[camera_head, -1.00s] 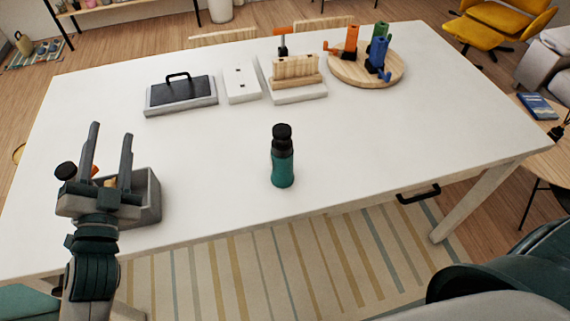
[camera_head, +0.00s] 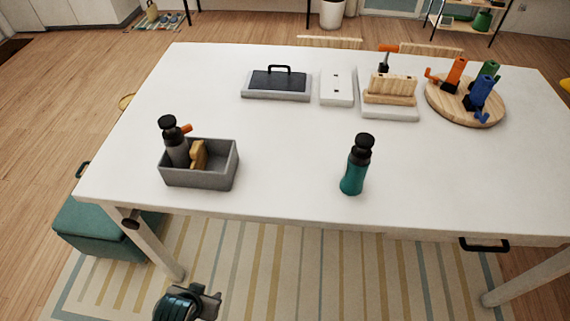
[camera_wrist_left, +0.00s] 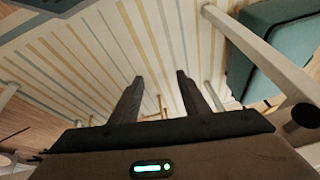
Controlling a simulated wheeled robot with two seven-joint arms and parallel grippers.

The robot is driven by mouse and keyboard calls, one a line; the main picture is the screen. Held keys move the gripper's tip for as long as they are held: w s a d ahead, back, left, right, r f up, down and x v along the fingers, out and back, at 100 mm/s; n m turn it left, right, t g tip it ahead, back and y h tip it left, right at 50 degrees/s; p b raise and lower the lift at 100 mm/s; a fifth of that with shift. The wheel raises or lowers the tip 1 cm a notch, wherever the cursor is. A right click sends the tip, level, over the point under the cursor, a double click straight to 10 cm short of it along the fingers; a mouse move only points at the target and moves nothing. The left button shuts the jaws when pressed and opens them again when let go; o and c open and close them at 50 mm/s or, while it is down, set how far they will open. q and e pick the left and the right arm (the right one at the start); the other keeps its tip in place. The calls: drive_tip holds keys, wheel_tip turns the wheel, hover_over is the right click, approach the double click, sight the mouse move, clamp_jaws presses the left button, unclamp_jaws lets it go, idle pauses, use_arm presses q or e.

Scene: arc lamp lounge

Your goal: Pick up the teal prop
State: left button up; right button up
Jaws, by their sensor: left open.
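The teal prop (camera_head: 354,178) looks like a teal bottle with a black top. It stands upright on the white table (camera_head: 270,160), near the front edge and right of the middle. My left gripper (camera_head: 200,301) is at the bottom of the head view, in front of the table and clear of the prop. In the left wrist view its two fingers (camera_wrist_left: 157,88) are apart with nothing between them, facing the striped rug and table legs. The prop is not in the wrist view. My right gripper is not in view.
A grey bin (camera_head: 209,180) holding a dark bottle and other items stands left on the table. A dark-topped grey box (camera_head: 277,85), white block (camera_head: 336,88), wooden rack (camera_head: 390,90) and round board (camera_head: 466,103) line the back. The table around the prop is clear.

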use_arm(q)
drive_tip(key=s+f+g+b, duration=0.15)
drive_tip(key=s+f, duration=0.25)
drive_tip(key=f, duration=0.9)
drive_tip(key=s+f+b, duration=0.3)
drive_tip(key=s+f, duration=0.1)
drive_tip(key=f, duration=1)
drive_tip(key=s+a+f+g+b, duration=0.2)
drive_tip(key=s+a+f+b, duration=0.1)
drive_tip(key=s+f, duration=1.3)
drive_tip(key=s, duration=0.2)
drive_tip(key=shift+s+f, duration=0.25)
drive_tip(key=shift+s, duration=0.15)
drive_tip(key=shift+c, duration=0.4)
